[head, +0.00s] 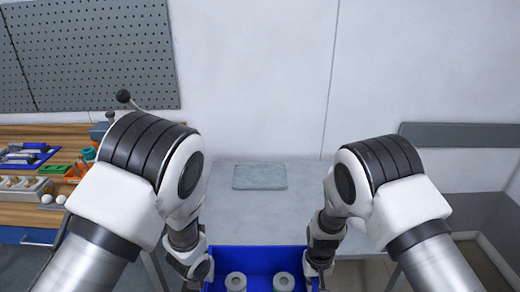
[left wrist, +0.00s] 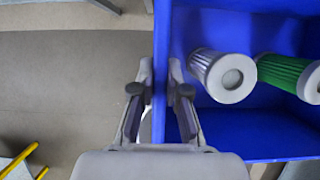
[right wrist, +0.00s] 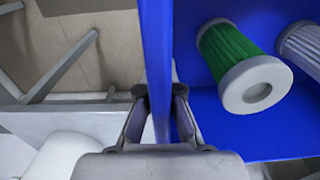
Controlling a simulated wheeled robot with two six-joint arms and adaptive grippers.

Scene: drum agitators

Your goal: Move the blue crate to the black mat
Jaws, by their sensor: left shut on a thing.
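The blue crate (head: 258,256) is at the bottom centre of the head view, its near part cut off. It holds filter cartridges with pale end caps, one white-sided (left wrist: 222,75) and one green-sided (right wrist: 240,65). My left gripper (left wrist: 160,90) is shut on the crate's left wall, a finger on each side. My right gripper (right wrist: 160,95) is shut on the opposite wall the same way; it also shows in the head view (head: 318,268). A flat grey-green mat (head: 260,176) lies on the grey table (head: 300,210) beyond the crate. I see no black mat.
A wooden workbench (head: 40,132) with a blue tray, tools and small parts stands at the left under a grey pegboard (head: 90,55). The grey table is otherwise clear around the flat mat. A wall is behind it. A grey box-like unit stands at the far right.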

